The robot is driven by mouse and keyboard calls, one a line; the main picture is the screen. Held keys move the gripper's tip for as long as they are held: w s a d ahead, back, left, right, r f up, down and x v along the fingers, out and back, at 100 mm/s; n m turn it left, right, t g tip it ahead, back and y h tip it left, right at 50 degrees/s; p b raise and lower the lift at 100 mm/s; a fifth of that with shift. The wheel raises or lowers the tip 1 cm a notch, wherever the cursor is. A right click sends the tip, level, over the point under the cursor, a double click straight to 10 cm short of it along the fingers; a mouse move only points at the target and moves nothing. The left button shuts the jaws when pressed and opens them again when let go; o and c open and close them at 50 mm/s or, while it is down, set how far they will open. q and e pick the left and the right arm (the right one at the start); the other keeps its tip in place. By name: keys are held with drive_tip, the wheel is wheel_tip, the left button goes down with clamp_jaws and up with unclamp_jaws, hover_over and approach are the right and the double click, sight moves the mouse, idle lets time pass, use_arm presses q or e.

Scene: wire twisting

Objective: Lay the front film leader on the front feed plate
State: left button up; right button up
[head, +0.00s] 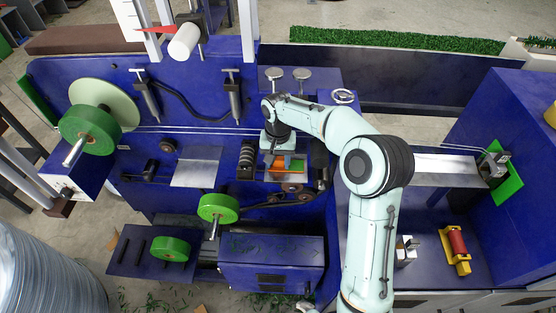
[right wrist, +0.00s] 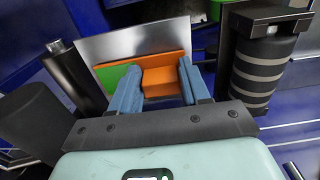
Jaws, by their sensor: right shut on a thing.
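The orange film leader (right wrist: 162,84) is between the blue fingers of my right gripper (right wrist: 160,80), which is shut on it. In the head view my right gripper (head: 277,151) reaches down over the machine, with the orange leader (head: 281,169) below it. A bare metal plate, apparently the front feed plate (right wrist: 125,43), lies under and behind the leader. A green piece (right wrist: 112,76) shows beside the orange on the same plate. I cannot tell whether the held leader touches the plate. My left gripper is not in view.
A striped black roller (right wrist: 262,70) stands close to one side of the plate, and a dark cylinder (right wrist: 72,75) to the other. A second metal plate (head: 197,168) lies further left. Green reels (head: 90,129) and (head: 217,208) stick out from the blue machine.

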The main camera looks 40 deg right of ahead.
sight(278, 160)
drive_tip(key=shift+f, duration=0.1)
drive_tip(key=o, duration=1.1)
drive_tip(key=shift+c, duration=0.2)
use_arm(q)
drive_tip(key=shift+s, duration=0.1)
use_arm(e)
drive_tip(key=shift+r, duration=0.25)
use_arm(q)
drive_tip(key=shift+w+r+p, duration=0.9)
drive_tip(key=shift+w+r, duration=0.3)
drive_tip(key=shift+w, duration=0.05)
use_arm(e)
wheel_tip(278, 160, up, 12)
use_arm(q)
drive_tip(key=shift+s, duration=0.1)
use_arm(e)
drive_tip(key=shift+f, duration=0.15)
